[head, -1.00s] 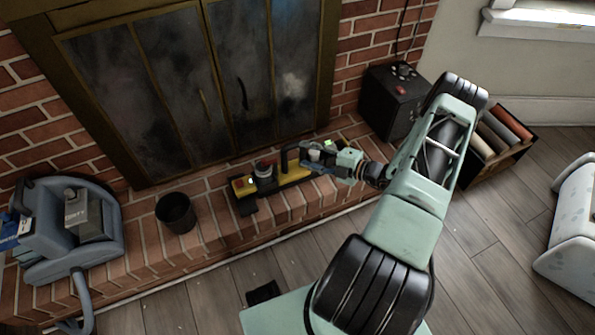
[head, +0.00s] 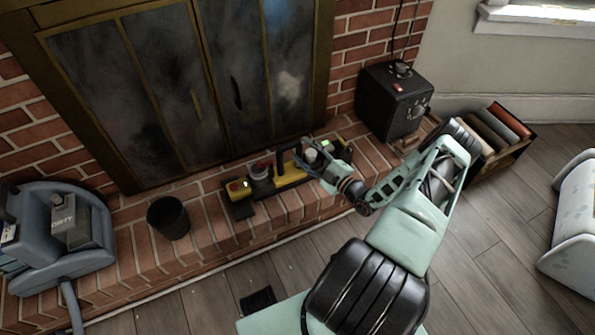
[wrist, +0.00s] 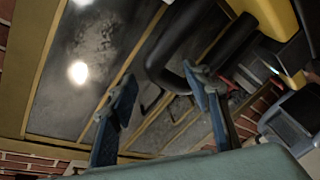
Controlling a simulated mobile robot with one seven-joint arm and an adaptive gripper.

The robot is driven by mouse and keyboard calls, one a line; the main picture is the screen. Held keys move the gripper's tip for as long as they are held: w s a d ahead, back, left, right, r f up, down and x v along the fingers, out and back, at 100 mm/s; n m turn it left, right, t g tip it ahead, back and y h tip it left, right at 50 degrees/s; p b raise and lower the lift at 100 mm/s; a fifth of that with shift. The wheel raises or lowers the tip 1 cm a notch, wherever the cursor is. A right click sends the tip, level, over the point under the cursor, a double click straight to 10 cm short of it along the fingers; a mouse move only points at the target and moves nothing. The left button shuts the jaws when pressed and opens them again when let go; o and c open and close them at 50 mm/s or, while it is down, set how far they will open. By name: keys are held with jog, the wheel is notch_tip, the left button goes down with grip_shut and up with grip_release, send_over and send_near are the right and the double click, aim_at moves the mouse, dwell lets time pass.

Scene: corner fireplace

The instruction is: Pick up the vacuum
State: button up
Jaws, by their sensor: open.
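A long yellow and black device (head: 289,181) with a raised black handle lies on the brick hearth; it may be the vacuum. In the wrist view its black handle (wrist: 166,62) curves down close to my fingers, and its yellow body (wrist: 272,14) is at the upper right. My gripper (head: 316,166) is at the device's right half, beside the handle, and hides part of it. In the wrist view my gripper (wrist: 165,95) has its two blue fingers spread apart. The handle's lower end shows near the right finger; I cannot tell whether they touch.
A blue-grey machine with a hose (head: 65,262) stands on the hearth at left. A dark cup (head: 169,219) stands between it and the device. A black box (head: 394,103) is at right, a crate of rolls (head: 505,140) beyond it. Fireplace doors (head: 190,90) rise behind.

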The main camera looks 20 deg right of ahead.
aim_at(298, 147)
jog(key=b+x, duration=0.1)
jog(key=x, duration=0.3)
jog(key=shift+w, duration=0.15)
grip_shut()
